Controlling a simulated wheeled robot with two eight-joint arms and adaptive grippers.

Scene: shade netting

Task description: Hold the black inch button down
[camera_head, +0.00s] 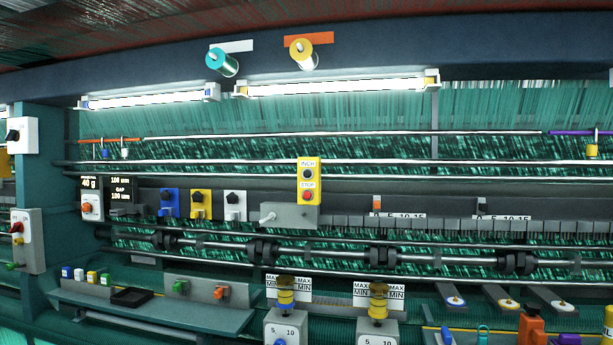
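The black inch button (307,174) is a round button on a small upright yellow control box (318,186), just under the INCH label. A red stop button (308,197) sits below it on the same box, under the STOP label. The box stands near the middle of the machine, on a grey block (290,216). Nothing touches or covers the black button. Neither of my grippers shows in the head view.
Left of the box are blue (168,202), yellow (200,205) and white (235,206) switch boxes. A dark roller shaft (330,251) crosses below. A tray ledge (150,312) lies lower left.

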